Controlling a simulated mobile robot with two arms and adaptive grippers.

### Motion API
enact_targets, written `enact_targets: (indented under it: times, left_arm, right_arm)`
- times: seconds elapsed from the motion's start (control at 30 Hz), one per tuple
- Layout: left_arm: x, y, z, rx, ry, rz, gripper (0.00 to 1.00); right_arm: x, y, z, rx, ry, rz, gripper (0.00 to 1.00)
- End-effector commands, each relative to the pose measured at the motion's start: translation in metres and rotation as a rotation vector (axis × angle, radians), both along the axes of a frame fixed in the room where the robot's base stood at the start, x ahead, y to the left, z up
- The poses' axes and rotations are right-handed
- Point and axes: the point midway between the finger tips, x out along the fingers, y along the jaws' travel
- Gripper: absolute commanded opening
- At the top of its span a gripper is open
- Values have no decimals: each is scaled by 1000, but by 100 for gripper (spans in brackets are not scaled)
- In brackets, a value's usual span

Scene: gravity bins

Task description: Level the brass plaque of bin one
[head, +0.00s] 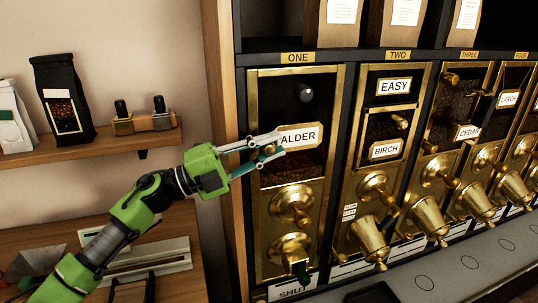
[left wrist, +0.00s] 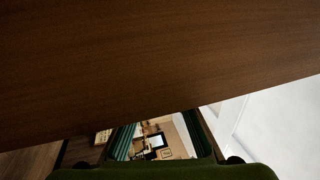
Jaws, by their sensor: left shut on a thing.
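The brass plaque (head: 301,135) of bin one reads ALDER and sits on the upper front of the bin (head: 255,190). In the head view its right end is a little higher than its left; with the slanted view I cannot tell whether it is truly level. My left gripper (head: 279,143) reaches in from the left and is shut on the plaque's left end. The fingers cover that end. The left wrist view shows mostly a dark wood surface (left wrist: 150,60); the plaque cannot be made out there. My right gripper is not in view.
Below the plaque are two brass fittings (head: 291,203) and a SHUT label (head: 290,292). A dark knob (head: 305,93) is above it. Bin two (head: 385,150) stands close on the right. A shelf (head: 100,150) with a black bag (head: 62,95) is at the left.

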Motion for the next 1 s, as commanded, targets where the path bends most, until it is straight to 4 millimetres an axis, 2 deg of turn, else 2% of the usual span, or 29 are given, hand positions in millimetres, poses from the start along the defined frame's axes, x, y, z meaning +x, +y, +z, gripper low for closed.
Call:
enact_targets:
  times: [0.27, 0.3, 0.33, 0.37, 0.77, 0.87, 1.0]
  left_arm:
    - [0, 0, 1, -1, -1, -1, 0]
    - [0, 0, 1, -1, -1, -1, 26]
    - [0, 0, 1, -1, -1, -1, 34]
    - [0, 0, 0, -1, 0, 0, 36]
    - [-1, 5, -2, 1, 1, 2, 36]
    - [-4, 17, -6, 1, 3, 2, 36]
    - [-13, 44, -13, 1, 3, 3, 36]
  right_arm:
    - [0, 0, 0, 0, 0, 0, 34]
    - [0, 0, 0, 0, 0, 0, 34]
    - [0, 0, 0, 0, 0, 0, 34]
    - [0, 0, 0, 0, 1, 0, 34]
    - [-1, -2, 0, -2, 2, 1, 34]
    - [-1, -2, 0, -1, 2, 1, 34]
    - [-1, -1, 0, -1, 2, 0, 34]
